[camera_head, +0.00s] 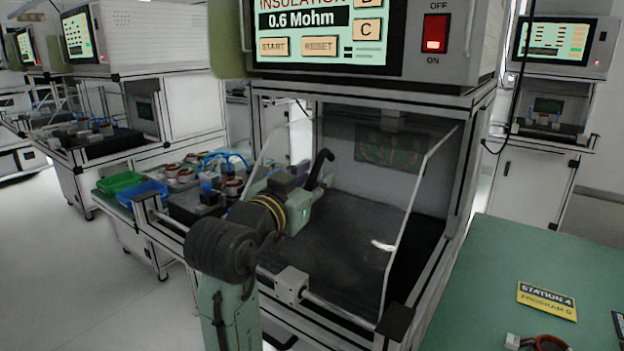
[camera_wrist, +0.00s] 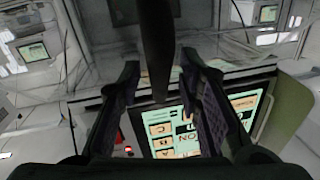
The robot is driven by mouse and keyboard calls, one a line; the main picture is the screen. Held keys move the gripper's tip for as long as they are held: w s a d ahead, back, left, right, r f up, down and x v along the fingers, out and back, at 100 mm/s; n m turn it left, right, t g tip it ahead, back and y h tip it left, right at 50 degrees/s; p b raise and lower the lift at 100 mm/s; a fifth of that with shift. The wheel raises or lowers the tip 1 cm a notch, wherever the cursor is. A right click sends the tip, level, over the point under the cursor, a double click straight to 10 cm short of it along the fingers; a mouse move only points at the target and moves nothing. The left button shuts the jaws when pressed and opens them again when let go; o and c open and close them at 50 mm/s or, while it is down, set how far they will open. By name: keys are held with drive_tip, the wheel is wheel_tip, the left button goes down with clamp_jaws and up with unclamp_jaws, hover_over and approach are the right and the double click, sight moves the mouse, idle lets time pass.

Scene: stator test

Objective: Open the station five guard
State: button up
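A clear guard (camera_head: 397,243) with pale edges slopes across the front of the middle test station in the head view. It looks lowered over the dark bay; its station number is not readable. A bar with a pale block (camera_head: 291,284) runs along its lower front. My gripper (camera_head: 318,170) is partly hidden behind my arm, near the guard's upper left; I cannot tell whether it touches it. In the wrist view my gripper (camera_wrist: 160,68) has its two fingers spread apart. A dark bar (camera_wrist: 156,40) shows between them; I cannot tell what it is or whether it is touched.
The station's screen (camera_head: 322,35) reads 0.6 Mohm, with a red switch (camera_head: 435,33) beside it. Green (camera_head: 119,182) and blue (camera_head: 143,192) trays and parts stand left. A green table (camera_head: 500,260) with a Station 4 sign (camera_head: 546,300) is at right. Floor at far left is clear.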

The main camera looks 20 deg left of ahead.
drive_tip(key=v, duration=1.2)
idle(0.3)
